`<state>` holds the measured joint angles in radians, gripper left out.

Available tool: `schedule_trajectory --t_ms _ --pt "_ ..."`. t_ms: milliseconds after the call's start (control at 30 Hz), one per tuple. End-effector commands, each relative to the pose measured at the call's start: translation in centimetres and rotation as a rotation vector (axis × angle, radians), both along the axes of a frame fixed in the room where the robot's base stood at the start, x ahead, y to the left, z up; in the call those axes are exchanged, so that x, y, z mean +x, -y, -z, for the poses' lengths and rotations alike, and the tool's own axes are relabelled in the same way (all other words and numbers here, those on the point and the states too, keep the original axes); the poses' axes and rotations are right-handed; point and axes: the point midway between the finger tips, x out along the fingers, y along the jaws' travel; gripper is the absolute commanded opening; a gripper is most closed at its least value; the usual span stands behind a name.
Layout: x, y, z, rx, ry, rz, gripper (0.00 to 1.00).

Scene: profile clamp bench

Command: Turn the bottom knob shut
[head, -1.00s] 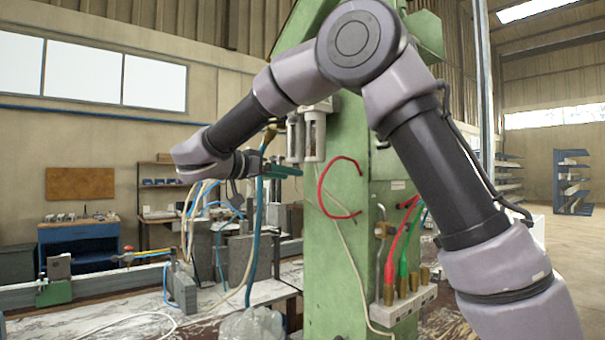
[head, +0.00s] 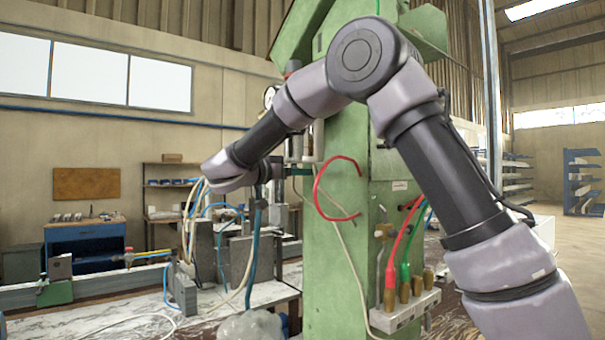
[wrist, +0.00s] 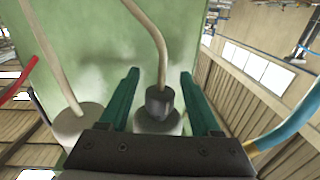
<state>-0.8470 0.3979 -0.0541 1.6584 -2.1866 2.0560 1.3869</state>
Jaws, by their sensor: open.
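In the wrist view a small dark knob (wrist: 159,101) sits on the end of a pale grey cylinder (wrist: 158,122), with a beige hose running out of it. My gripper (wrist: 159,75) is open, its two green fingers on either side of the knob with gaps showing on both sides. In the head view, the gripper (head: 297,172) is partly hidden by my arm, below the pale cylinders (head: 317,142) on the green column. The knob itself cannot be made out there.
A second pale cylinder (wrist: 80,122) with a beige hose stands to the left. The green column (head: 335,265) carries a red hose (head: 318,190) close to the gripper. A blue hose (wrist: 285,130) passes on the right in the wrist view.

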Motion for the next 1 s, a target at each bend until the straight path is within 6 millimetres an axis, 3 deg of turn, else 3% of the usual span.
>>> schedule_trajectory --t_ms 367,533,767,1000 --pt "0.40 0.49 0.00 -0.001 -0.001 -0.001 0.64" --pt "0.39 0.48 0.00 -0.001 -0.001 -0.001 0.00" --pt "0.45 0.50 -0.07 -0.001 0.000 -0.034 0.00" --pt "0.91 0.20 -0.13 -0.002 0.001 -0.247 0.00"
